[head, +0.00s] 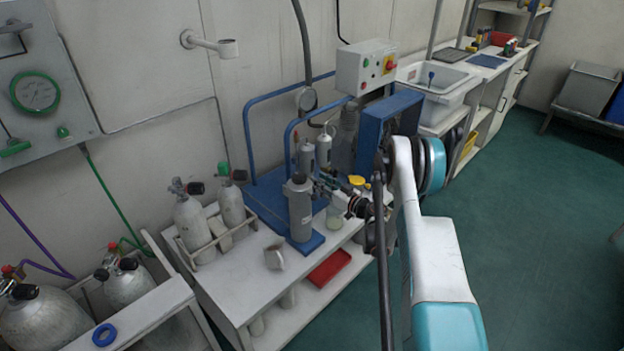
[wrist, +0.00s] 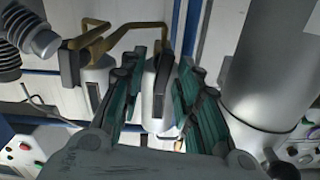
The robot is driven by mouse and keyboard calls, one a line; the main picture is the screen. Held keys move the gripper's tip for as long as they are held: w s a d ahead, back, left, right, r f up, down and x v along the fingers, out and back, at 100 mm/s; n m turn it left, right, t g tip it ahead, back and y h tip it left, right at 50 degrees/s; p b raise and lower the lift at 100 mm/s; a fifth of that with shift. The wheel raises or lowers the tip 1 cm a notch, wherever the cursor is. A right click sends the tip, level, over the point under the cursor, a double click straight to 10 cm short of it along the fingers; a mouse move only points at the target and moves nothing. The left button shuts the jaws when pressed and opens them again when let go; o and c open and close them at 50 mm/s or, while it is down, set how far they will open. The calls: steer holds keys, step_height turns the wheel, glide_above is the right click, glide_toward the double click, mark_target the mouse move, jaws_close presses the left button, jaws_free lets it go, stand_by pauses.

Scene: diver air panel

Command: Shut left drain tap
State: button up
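Two small silver cylinders with brass pipes and dark lever handles show in the wrist view. One lever (wrist: 164,88) stands between my gripper's fingers, and the other lever (wrist: 70,65) is to the left, outside them. I cannot tell for sure which is the left drain tap. My gripper (wrist: 158,75) is open, with green-padded fingers on either side of the first lever and cylinder and visible gaps. In the head view my gripper (head: 325,187) is beside a grey upright bottle (head: 301,212), at the blue compressor frame (head: 266,198). The taps are too small or hidden there.
A thick silver cylinder (wrist: 275,65) stands close to the right finger. A white control box (head: 362,68) is above the frame. A white bench (head: 235,290) holds gas bottles (head: 193,220) and a mug (head: 274,257). A red tray (head: 329,268) lies below. Green floor is free at right.

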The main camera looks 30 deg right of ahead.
steer(key=shift+w, duration=0.1)
jaws_close()
steer(key=shift+m, duration=0.3)
steer(key=m, duration=0.3)
steer(key=shift+d, duration=0.15)
steer(key=shift+w+d+f+m, duration=0.1)
steer(key=shift+f+m, duration=0.1)
steer(key=shift+m, duration=1.85)
steer(key=shift+s+d+f+m, duration=0.1)
steer(key=shift+f+m, duration=0.1)
steer(key=shift+m, duration=1.9)
steer(key=shift+w+d+f+m, duration=0.1)
steer(key=shift+f+m, duration=0.1)
steer(key=shift+m, duration=1.85)
